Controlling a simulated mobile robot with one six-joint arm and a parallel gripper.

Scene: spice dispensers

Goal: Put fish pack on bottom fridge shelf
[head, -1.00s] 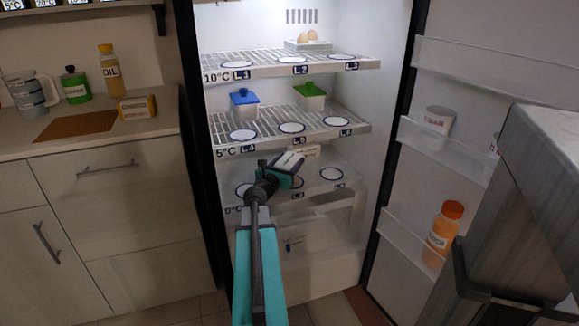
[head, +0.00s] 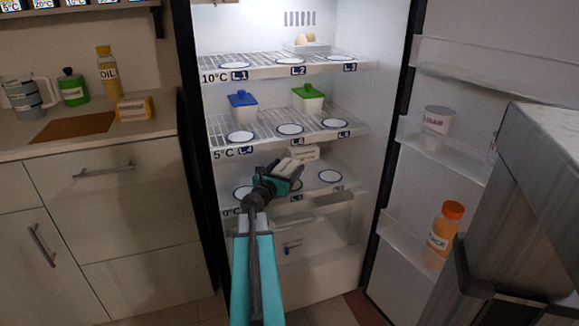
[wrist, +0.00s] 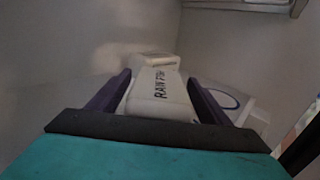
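The fish pack, a white block marked "RAW FISH" (wrist: 160,92), lies between the two dark fingers of my gripper (wrist: 158,95) in the wrist view. The fingers appear closed on its sides. In the head view, my gripper (head: 285,172) is inside the fridge over the middle of the bottom shelf (head: 318,196), with the white pack (head: 290,166) at its end. I cannot tell if the pack touches the shelf. The shelf has a left circle (head: 245,193) and a right circle (head: 330,176); the middle one is mostly hidden by my gripper.
A second pale pack (head: 304,153) sits behind the fish pack. The middle shelf (head: 262,142) is close above, with a blue-lidded tub (head: 242,104) and a green-lidded tub (head: 308,99). The open fridge door, holding an orange bottle (head: 445,228), is at right. A drawer is below.

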